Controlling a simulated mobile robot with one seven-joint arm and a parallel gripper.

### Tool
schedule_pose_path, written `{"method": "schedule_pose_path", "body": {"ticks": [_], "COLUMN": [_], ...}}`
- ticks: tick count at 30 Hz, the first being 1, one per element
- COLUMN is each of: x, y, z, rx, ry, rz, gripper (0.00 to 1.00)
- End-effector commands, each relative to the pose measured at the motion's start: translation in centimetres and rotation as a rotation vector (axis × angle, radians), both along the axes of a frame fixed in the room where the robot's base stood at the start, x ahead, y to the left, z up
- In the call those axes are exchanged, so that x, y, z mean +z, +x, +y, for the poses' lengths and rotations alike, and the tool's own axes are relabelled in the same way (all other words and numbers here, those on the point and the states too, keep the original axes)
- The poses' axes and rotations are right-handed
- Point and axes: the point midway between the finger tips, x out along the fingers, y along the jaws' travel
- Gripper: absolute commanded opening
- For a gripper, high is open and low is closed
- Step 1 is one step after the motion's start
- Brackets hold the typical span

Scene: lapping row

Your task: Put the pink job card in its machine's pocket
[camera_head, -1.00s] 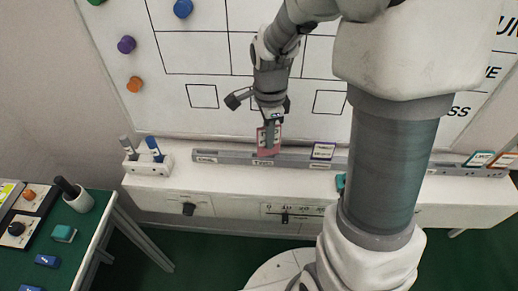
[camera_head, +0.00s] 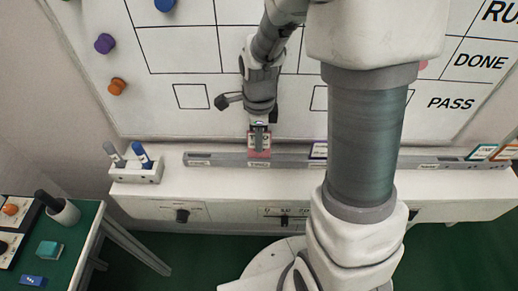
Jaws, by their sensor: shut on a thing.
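The pink job card (camera_head: 259,152) stands upright at the long grey rail (camera_head: 222,160) on the white ledge, just above a small label on the rail. My gripper (camera_head: 260,131) is shut on the upper part of the card, in front of the whiteboard. The card's lower edge is at the rail; I cannot tell whether it sits in a slot there. A purple-edged card (camera_head: 319,150) stands farther right in the rail, partly hidden by my arm.
A marker holder (camera_head: 137,172) with two markers stands left of the rail. Teal and orange-edged cards (camera_head: 482,152) stand at the rail's right end. Magnets sit on the whiteboard (camera_head: 160,120). A green table (camera_head: 80,225) is at lower left.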

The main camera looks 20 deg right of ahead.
Motion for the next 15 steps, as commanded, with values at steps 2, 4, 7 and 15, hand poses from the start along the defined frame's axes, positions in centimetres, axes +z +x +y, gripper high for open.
{"method": "schedule_pose_path", "body": {"ticks": [2,4,7,15], "x": [-1.4,-2.5,-3.1,-3.2], "y": [-0.1,-0.1,-0.1,0.0], "z": [0.0,0.0,0.0,0.0], "rx": [0.000,0.000,-0.001,0.000], "ry": [0.001,0.000,0.000,0.000], "rz": [0.005,0.006,0.002,0.001], "gripper": [0.00,0.00,0.00,0.00]}}
